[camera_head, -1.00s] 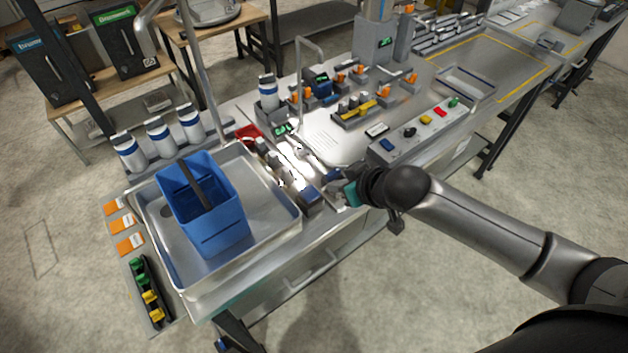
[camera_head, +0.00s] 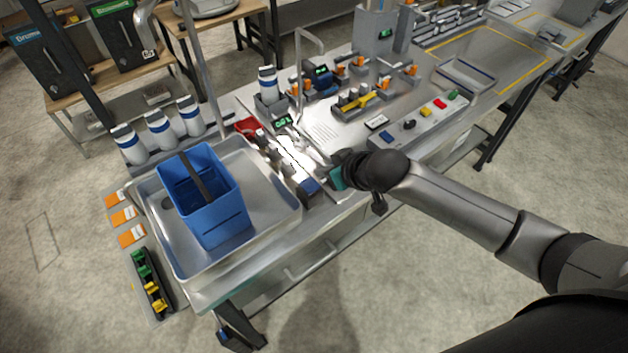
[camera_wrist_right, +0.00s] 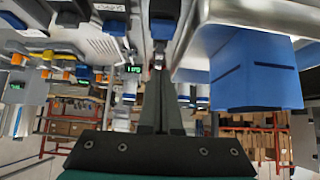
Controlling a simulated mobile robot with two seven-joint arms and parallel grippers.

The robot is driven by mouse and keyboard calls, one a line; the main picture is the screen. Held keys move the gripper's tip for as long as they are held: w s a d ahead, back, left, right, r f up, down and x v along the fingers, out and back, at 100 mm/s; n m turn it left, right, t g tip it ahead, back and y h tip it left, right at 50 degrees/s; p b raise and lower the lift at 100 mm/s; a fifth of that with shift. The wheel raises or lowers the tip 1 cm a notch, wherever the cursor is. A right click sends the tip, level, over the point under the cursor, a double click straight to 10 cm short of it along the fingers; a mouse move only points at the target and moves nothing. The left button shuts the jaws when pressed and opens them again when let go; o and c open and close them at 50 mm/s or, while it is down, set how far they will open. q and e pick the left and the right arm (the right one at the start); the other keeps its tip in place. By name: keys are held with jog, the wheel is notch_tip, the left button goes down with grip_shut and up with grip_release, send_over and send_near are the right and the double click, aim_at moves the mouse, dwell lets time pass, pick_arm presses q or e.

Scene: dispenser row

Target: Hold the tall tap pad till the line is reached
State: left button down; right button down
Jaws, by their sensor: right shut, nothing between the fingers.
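The tall tap (camera_head: 198,60) rises behind the metal basin (camera_head: 275,222), its spout end at upper left. A blue bucket (camera_head: 222,218) stands in the basin with a short dark line low on its front. It also shows in the right wrist view (camera_wrist_right: 255,75). A row of small pads runs beside the basin, with a blue one (camera_head: 308,188) at the near end. I cannot tell which pad is the tall tap's. My right gripper (camera_head: 318,160) is shut and empty, near this row. In the wrist view its fingers (camera_wrist_right: 158,70) point towards a blue block (camera_wrist_right: 162,28). I see no water.
White bottles (camera_head: 160,130) stand behind the basin. A smaller tap (camera_head: 308,55), a green display (camera_head: 283,121) and a red piece (camera_head: 247,125) are close to the pad row. A button panel (camera_head: 415,122) lies to the right. Bare counter (camera_head: 325,130) lies behind the gripper.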

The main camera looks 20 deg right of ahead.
aim_at(307, 181)
jog(key=x, duration=0.5)
jog(key=shift+r+b, duration=0.1)
jog(key=shift+b, duration=0.2)
notch_tip(307, 181, down, 3)
jog(key=shift+w+f, duration=0.1)
jog(key=shift+w, duration=0.05)
jog(key=shift+a+f, duration=0.1)
jog(key=shift+f, duration=0.5)
